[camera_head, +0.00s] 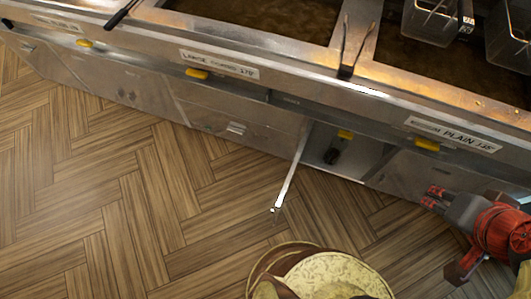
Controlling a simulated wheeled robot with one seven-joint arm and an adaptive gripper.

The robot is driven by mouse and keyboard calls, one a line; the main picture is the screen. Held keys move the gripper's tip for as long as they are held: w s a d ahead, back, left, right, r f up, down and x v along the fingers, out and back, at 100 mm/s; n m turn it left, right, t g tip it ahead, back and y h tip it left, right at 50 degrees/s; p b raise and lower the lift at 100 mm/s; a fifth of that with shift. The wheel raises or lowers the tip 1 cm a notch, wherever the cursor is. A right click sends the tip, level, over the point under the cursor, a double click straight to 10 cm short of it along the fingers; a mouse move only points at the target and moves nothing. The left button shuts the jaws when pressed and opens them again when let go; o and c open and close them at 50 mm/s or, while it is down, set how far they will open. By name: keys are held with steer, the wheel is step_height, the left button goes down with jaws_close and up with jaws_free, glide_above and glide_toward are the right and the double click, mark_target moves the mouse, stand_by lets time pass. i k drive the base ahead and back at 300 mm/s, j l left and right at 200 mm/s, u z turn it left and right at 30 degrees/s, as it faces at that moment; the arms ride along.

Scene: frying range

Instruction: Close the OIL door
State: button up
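One cabinet door (290,172) under the frying range stands swung out over the floor. I see it nearly edge-on as a thin bright strip, hinged on the left of its opening (318,150). No OIL label is readable on it. Inside the opening are a yellow part and a dark fitting (332,156). My gripper (433,197), with red fingertips, is at the right, in front of the cabinets. It is well to the right of the door and apart from it. Nothing shows between its fingertips. Their gap is too small to judge.
Tongs (352,50) and fry baskets (437,18) are on top. A round patterned yellow object (330,275) is at the bottom. The wooden floor (130,200) left of the door is clear.

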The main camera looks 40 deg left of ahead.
mark_target(283, 195)
steer(key=k+j, duration=0.1)
steer(key=j, duration=0.35)
steer(key=k+j, duration=0.1)
steer(key=j, duration=0.35)
steer(key=k+j, duration=0.1)
steer(key=j, duration=0.8)
steer(key=l+u, duration=0.2)
steer(key=l, duration=0.2)
steer(key=k+l+u, duration=0.2)
steer(key=l, duration=0.15)
steer(key=k+l+u, duration=0.15)
steer(key=l, duration=0.25)
